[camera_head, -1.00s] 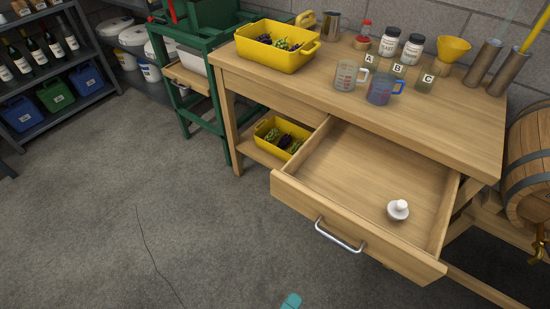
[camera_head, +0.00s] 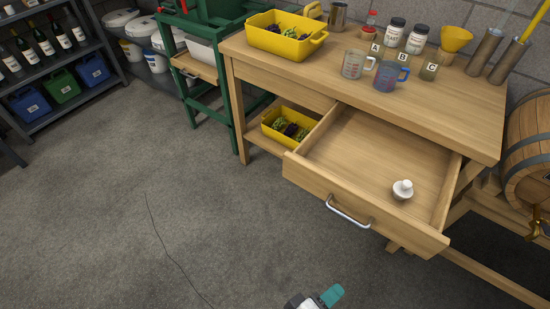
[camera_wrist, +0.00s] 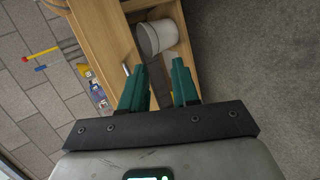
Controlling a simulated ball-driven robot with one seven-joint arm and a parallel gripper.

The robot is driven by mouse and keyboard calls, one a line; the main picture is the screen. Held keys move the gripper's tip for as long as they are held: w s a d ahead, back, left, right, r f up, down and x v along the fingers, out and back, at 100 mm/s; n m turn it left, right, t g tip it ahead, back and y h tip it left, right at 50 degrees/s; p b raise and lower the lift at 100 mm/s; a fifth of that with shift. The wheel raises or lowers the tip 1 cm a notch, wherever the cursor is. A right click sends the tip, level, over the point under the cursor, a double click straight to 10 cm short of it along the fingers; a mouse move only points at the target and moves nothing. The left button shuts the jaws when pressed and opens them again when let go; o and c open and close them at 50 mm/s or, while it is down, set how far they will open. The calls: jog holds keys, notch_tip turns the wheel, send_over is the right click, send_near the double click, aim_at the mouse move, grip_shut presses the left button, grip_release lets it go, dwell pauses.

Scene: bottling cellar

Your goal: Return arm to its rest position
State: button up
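My gripper (camera_head: 332,296) shows at the bottom edge of the head view, low over the floor in front of the open drawer, with a teal fingertip and a grey-black body; most of my arm is out of frame. In the wrist view, the two green fingers of my gripper (camera_wrist: 160,66) stand apart with a clear gap and nothing between them. Beyond them is a wooden piece of furniture (camera_wrist: 100,45) with a whitish bucket (camera_wrist: 158,37) in its opening.
The bench drawer (camera_head: 330,158) is pulled out and holds a white-topped stopper (camera_head: 402,189). The bench top (camera_head: 440,110) carries measuring cups, jars and a yellow crate (camera_head: 284,40). A barrel (camera_head: 530,150) stands at right, a bottle shelf (camera_head: 40,62) at left.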

jog(key=s+d+r+m+g+y+p, duration=0.1)
jog(key=s+d+m+g+y+p, duration=0.1)
jog(key=d, duration=0.6)
jog(key=s+d+r+m+g+y+p, duration=0.2)
jog(key=s+d+m+g+y, duration=0.2)
jog(key=s+d+m+y, duration=0.2)
jog(key=shift+d+y, duration=0.7)
jog(key=shift+d, duration=0.25)
jog(key=shift+d, duration=0.1)
